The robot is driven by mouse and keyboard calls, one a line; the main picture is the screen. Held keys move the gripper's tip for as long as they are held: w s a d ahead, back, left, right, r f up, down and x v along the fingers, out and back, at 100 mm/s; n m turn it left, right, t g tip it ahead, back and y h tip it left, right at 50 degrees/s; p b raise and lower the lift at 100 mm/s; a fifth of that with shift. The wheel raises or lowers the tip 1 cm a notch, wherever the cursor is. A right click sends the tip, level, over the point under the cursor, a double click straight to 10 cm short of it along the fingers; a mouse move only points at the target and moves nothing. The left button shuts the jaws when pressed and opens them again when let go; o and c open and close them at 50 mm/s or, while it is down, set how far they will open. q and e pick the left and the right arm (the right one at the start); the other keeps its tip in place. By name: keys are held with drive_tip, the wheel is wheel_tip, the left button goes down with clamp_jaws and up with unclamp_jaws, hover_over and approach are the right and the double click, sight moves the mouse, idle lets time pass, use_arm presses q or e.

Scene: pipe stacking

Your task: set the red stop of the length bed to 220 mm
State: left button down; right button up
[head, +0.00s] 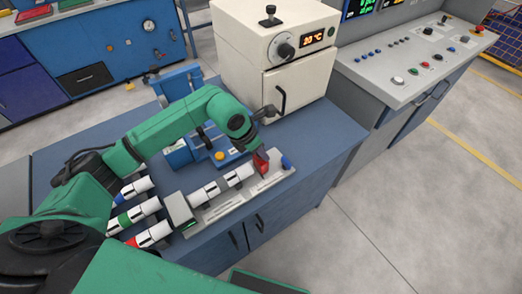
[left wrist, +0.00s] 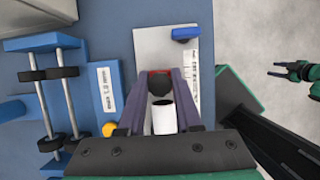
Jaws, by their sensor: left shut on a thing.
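The red stop (head: 261,163) stands on the right part of the grey length bed (head: 272,181). My left gripper (head: 259,152) is shut on the red stop from above. In the left wrist view its dark knob (left wrist: 160,84) sits between the two fingers, with a little red showing. A white and grey pipe row (head: 222,186) lies along the bed, left of the stop. Its white hollow end (left wrist: 164,116) shows close to the stop; I cannot tell whether they touch. The bed's scale (left wrist: 191,75) is too small to read. My right gripper (left wrist: 279,69) appears open and empty, far right in the wrist view.
A blue fixture with a yellow button (head: 219,155) lies behind the bed. Several banded pipes (head: 135,190) lie at left. A cream oven (head: 275,50) stands behind. Open floor lies to the right.

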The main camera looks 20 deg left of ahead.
use_arm(q)
drive_tip(key=shift+s+a+f+b, duration=0.15)
drive_tip(key=shift+a+f+b, duration=0.05)
drive_tip(key=shift+b, duration=0.15)
drive_tip(key=shift+s+a+r, duration=0.15)
drive_tip(key=shift+s+r, duration=0.1)
drive_tip(key=shift+r, duration=0.05)
drive_tip(key=c, duration=0.9)
unclamp_jaws()
drive_tip(key=shift+c, duration=0.2)
drive_tip(key=o, duration=0.3)
drive_tip(key=shift+w, duration=0.1)
use_arm(e)
drive_tip(key=shift+s+a+f, duration=0.15)
drive_tip(key=shift+s+f, duration=0.05)
drive_tip(key=shift+f, duration=0.3)
use_arm(q)
drive_tip(key=shift+o, duration=0.2)
drive_tip(key=b+v, duration=0.2)
drive_tip(key=v, duration=1.2)
drive_tip(key=shift+r, duration=0.2)
use_arm(e)
wheel_tip(320, 180, down, 3)
drive_tip(key=shift+r, duration=0.15)
